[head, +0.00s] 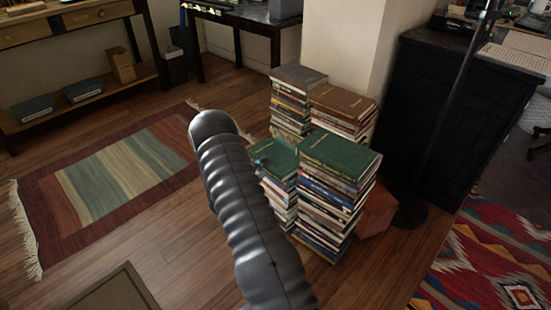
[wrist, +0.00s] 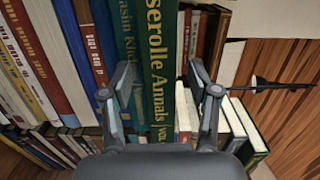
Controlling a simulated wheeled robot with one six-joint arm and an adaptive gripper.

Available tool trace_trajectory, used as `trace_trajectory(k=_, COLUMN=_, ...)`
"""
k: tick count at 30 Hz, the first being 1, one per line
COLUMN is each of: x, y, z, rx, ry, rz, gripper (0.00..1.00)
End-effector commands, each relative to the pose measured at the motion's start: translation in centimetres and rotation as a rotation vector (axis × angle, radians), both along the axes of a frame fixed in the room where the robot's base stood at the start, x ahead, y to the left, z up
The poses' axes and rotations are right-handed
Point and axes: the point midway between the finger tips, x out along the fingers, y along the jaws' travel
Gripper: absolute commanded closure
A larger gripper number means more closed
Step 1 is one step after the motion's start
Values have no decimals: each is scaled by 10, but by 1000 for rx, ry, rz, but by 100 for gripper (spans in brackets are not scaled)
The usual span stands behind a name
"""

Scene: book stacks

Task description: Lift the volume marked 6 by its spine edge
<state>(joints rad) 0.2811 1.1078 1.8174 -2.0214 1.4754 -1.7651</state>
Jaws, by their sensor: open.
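In the wrist view, a dark green book spine (wrist: 161,55) with gold lettering, "…serolle Annals" and a cut-off "(VOL", lies between the fingers of my gripper (wrist: 160,80). My gripper is open, with one finger on each side of this spine. Whether the fingers touch it is unclear. The volume number is hidden low behind the gripper, so I cannot read a 6. A teal spine (wrist: 127,38) lies beside it on the left. In the head view, my grey arm reaches toward the book stacks and hides part of them.
In the head view, green-topped stacks (head: 341,153) stand in front of a brown-topped stack (head: 343,102) and a grey-topped stack (head: 298,77). A black cabinet (head: 450,110) and a lamp pole stand at right. Wooden floor and a striped rug (head: 115,170) lie at left.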

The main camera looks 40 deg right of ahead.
Motion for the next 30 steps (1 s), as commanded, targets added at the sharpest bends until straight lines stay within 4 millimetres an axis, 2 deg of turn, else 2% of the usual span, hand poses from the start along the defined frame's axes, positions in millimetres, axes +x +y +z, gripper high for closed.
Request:
trace_trajectory(k=7, x=1, y=-5, z=0, rx=0, ry=1, rz=0, gripper=40)
trace_trajectory(k=8, x=1, y=-5, z=0, rx=0, ry=1, rz=0, gripper=42)
trace_trajectory(k=15, x=1, y=-5, z=0, rx=0, ry=1, rz=0, gripper=100)
trace_trajectory(k=26, x=1, y=-5, z=1, rx=-2, ry=-1, rz=0, gripper=100)
trace_trajectory(k=30, x=1, y=-5, z=9, rx=-3, ry=-3, rz=0, gripper=100)
